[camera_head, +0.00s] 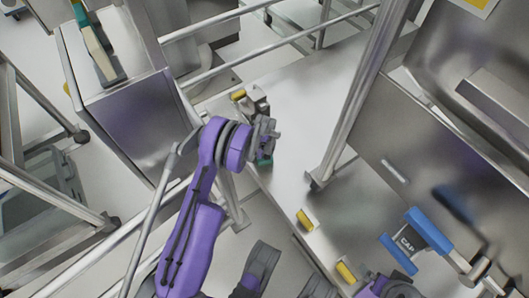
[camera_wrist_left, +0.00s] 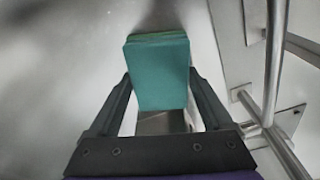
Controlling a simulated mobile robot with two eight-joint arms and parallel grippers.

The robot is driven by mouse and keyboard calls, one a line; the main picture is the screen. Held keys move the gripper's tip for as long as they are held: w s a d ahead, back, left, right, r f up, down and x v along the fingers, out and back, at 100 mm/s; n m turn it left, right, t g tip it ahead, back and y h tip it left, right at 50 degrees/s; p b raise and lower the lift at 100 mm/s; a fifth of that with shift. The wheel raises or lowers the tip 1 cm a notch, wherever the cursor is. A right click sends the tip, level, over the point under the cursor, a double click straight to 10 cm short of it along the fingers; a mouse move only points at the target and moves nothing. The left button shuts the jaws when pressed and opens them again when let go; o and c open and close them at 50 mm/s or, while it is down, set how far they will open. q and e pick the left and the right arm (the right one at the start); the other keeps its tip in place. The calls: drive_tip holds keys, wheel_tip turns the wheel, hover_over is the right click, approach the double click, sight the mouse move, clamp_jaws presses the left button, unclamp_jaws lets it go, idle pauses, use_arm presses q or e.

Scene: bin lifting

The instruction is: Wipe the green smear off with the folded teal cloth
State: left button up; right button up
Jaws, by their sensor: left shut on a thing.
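The folded teal cloth (camera_wrist_left: 158,75) is held between the fingers of my left gripper (camera_wrist_left: 158,95) in the left wrist view, its layered edge pointing away from the wrist. In the head view a small part of the teal cloth (camera_head: 264,161) shows just below my left gripper (camera_head: 264,148), which is over the left part of the steel table (camera_head: 300,125). I cannot tell whether the cloth touches the table top. I cannot make out the green smear in either view; the cloth or the arm may hide it.
Small yellow blocks (camera_head: 305,219) sit along the table's front edge, with another yellow block (camera_head: 346,271) nearer. A steel post (camera_head: 352,105) rises from the table to the right of my left gripper. A blue-framed part marked CAP (camera_head: 428,231) is at the right.

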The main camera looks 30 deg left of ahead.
use_arm(q)
wheel_tip(320, 180, up, 4)
drive_tip(key=shift+s+d+f+p, duration=0.1)
drive_tip(key=shift+d+f+p, duration=0.1)
drive_tip(key=shift+p, duration=0.4)
drive_tip(key=shift+a+r+p, duration=0.1)
drive_tip(key=shift+r+p, duration=0.95)
drive_tip(key=shift+r, duration=1.15)
